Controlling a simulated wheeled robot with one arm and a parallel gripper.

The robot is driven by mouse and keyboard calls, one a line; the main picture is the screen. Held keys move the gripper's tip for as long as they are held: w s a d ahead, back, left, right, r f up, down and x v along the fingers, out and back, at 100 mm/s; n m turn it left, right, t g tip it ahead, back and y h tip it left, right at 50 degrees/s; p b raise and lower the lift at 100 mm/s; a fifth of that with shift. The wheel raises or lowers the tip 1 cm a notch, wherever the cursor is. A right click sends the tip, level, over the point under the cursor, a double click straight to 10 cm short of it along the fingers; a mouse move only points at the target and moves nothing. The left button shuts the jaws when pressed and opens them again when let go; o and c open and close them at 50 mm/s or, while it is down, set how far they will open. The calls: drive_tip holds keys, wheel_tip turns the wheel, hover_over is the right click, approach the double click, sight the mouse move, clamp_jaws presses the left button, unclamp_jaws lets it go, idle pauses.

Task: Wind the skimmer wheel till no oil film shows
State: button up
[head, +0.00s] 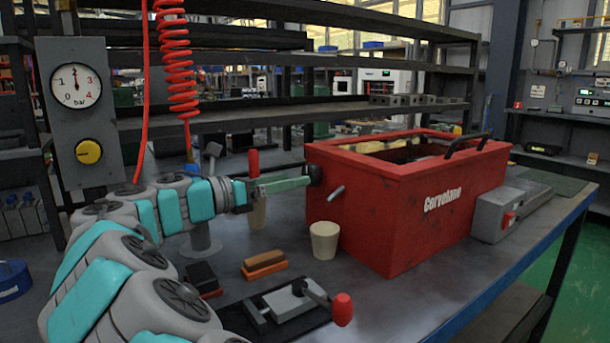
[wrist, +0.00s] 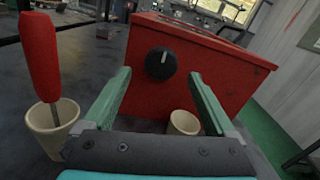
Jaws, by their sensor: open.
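Pale yellowish and dark areas (head: 385,146) show inside; I cannot tell how much is oil film. A round black knob (head: 315,175) is on its left face. In the wrist view the knob (wrist: 160,63) has a white mark pointing roughly up. My gripper (head: 306,180) is in front of this face. In the wrist view its green fingers (wrist: 160,74) are open and spread to either side of the knob, with nothing held.
A cream cup (head: 324,240) stands under a short metal spout (head: 336,193) on the tank. Another cup (wrist: 52,128) holds a red-handled tool (wrist: 40,58). A brush block (head: 264,264) and a clamp with a red knob (head: 300,300) lie in front. A grey box (head: 495,215) adjoins the tank.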

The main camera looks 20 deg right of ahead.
sight(311, 175)
drive_tip(key=shift+w+d, duration=0.25)
drive_tip(key=shift+d, duration=1.1)
drive_tip(key=shift+w+d, duration=0.2)
drive_tip(key=shift+d, duration=1.1)
drive_tip(key=shift+c, duration=0.3)
drive_tip(key=c, duration=1.3)
drive_tip(key=shift+m, duration=0.3)
drive_tip(key=m, duration=0.3)
drive_tip(key=shift+m, duration=0.4)
drive_tip(key=m+b, duration=0.1)
drive_tip(key=m, duration=0.3)
drive_tip(key=shift+m, duration=0.3)
drive_tip(key=m+b, duration=0.2)
drive_tip(key=m, duration=0.3)
drive_tip(key=shift+f+b, duration=0.1)
drive_tip(key=shift+b, duration=0.3)
drive_tip(key=shift+w+m+b, duration=0.1)
drive_tip(key=shift+m+b, duration=1)
drive_tip(key=shift+m, duration=1)
